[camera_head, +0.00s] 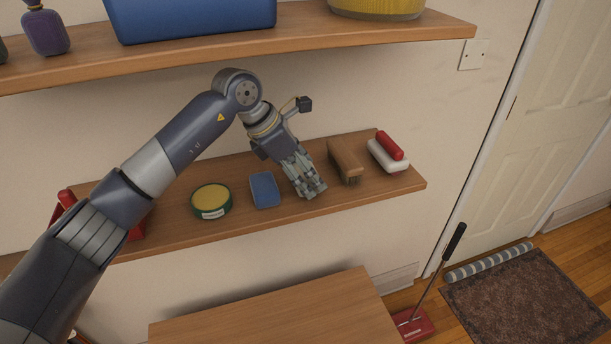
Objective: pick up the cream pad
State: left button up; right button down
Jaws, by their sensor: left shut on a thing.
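My left gripper (312,189) reaches down to the lower shelf (236,226), between a blue sponge (264,190) and a brown brush (344,160). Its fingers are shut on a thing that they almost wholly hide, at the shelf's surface. I see no separate cream pad clearly anywhere else on the shelf, so the thing in the fingers seems to be the pad. I cannot tell whether it touches the shelf. My right gripper is not in view.
A green tin with a yellow top (211,200) stands left of the sponge. A red-and-white object (388,153) lies at the right. The upper shelf (330,30) holds a blue bin (190,18). A wooden surface (275,312) stands below. A red-based sweeper (414,326) is on the floor.

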pick_arm(q)
jog(key=shift+r, duration=0.45)
jog(key=shift+s+r+b, duration=0.25)
jog(key=shift+r+b, duration=0.6)
jog(key=s+a+r+b, duration=0.1)
jog(key=s+b, duration=0.4)
jog(key=s, duration=1)
jog(key=shift+s+a+r, duration=0.25)
jog(key=shift+a+r, duration=0.05)
jog(key=shift+r, duration=0.1)
jog(key=shift+o, duration=0.7)
jog(key=shift+c, duration=0.6)
